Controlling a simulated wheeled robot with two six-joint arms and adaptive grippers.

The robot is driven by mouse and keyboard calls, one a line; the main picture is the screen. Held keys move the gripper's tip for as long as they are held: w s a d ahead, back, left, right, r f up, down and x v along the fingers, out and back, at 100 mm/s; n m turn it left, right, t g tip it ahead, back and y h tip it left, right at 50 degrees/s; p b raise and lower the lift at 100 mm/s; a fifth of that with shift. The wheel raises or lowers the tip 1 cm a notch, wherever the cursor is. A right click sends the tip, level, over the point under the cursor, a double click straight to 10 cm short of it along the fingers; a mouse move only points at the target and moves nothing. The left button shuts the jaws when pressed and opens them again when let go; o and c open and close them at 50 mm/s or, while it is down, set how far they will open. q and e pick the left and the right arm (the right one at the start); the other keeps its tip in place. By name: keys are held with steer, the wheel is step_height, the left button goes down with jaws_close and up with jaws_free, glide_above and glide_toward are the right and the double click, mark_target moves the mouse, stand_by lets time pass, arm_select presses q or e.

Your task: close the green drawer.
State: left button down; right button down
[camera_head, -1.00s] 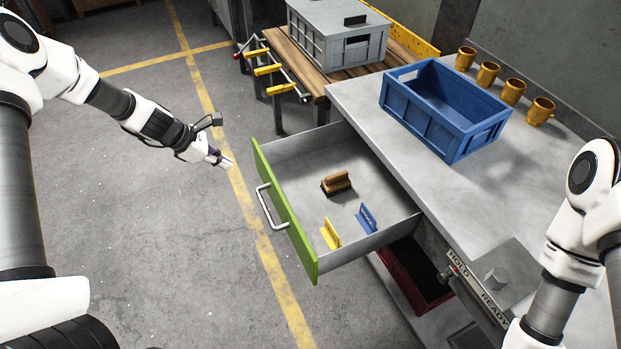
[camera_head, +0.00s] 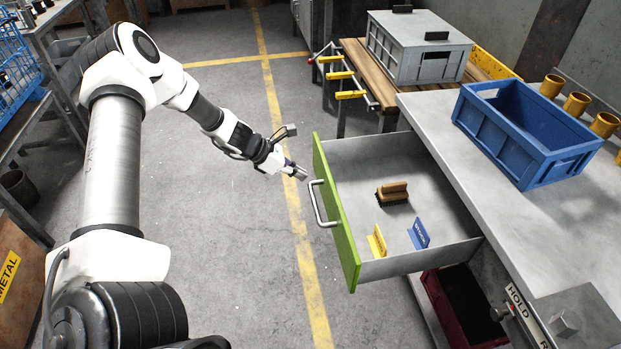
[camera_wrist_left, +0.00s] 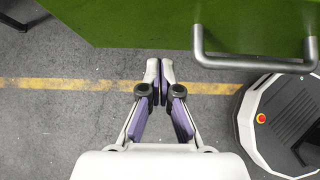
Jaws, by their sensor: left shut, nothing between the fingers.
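The green drawer (camera_head: 336,212) stands pulled out from the grey workbench, its green front facing left with a metal bar handle (camera_head: 321,205). Inside lie a wooden brush (camera_head: 392,192), a yellow sign (camera_head: 377,241) and a blue sign (camera_head: 419,233). My left gripper (camera_head: 301,172) is shut and empty, just left of the drawer front, near the handle's far end. In the left wrist view the shut fingertips (camera_wrist_left: 160,68) are close to the green front (camera_wrist_left: 130,22), left of the handle (camera_wrist_left: 250,62). Contact cannot be told. My right gripper is not in view.
A blue crate (camera_head: 520,140) and yellow cups (camera_head: 577,104) stand on the workbench (camera_head: 450,135). A wooden table (camera_head: 350,60) with a grey crate (camera_head: 415,50) is behind the drawer. A red bin (camera_head: 436,300) is below. Floor left of the drawer is open.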

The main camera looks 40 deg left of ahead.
mark_target(320, 173)
arm_select(q)
steer(key=shift+w+d+r, duration=0.15)
steer(key=shift+w+d, duration=0.45)
steer(key=shift+w, duration=0.05)
steer(key=shift+w+d+r, duration=0.15)
steer(key=shift+w+d, duration=0.45)
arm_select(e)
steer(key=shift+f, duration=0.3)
